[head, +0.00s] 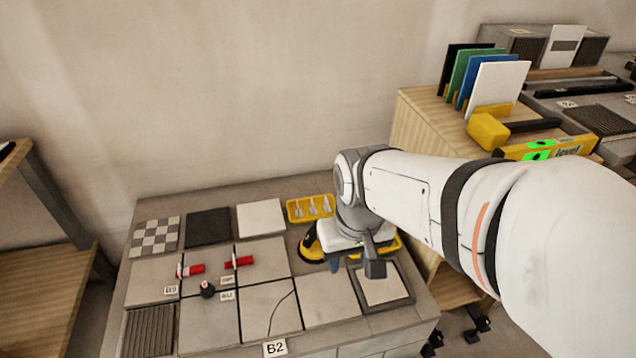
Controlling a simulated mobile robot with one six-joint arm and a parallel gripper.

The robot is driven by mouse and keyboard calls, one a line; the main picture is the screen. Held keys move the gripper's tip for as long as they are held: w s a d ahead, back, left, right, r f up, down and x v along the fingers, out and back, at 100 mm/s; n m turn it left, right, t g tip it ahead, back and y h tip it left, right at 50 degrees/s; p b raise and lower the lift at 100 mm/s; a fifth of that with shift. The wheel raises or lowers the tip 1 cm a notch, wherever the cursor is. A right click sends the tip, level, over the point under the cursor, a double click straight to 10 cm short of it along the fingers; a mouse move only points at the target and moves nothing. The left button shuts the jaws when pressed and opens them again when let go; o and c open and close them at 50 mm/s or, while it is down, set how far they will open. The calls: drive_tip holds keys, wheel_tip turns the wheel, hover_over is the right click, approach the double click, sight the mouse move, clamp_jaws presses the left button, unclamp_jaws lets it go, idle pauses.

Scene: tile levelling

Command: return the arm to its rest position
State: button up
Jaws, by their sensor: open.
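My white and grey arm (430,195) reaches in from the right, and its wrist bends down over the tiled bench (180,195). My gripper (352,262) points down at the right part of the bench, above the area beside a framed light tile (381,286). It is open, and nothing shows held in it. Its fingertips are largely hidden by the wrist. A yellow-and-black tool (312,250) shows around and behind the wrist; I cannot tell whether the gripper touches it.
A yellow tray (298,212) is behind the wrist. The right-hand wooden cabinet carries coloured panels (497,88), a yellow block (487,131) and a level (550,148) close to my arm.

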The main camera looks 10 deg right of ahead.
wheel_tip(320, 180, up, 24)
drive_tip(key=t+p, duration=0.1)
drive_tip(key=p, duration=2)
drive_tip(key=shift+f, duration=0.25)
drive_tip(key=shift+d, duration=0.1)
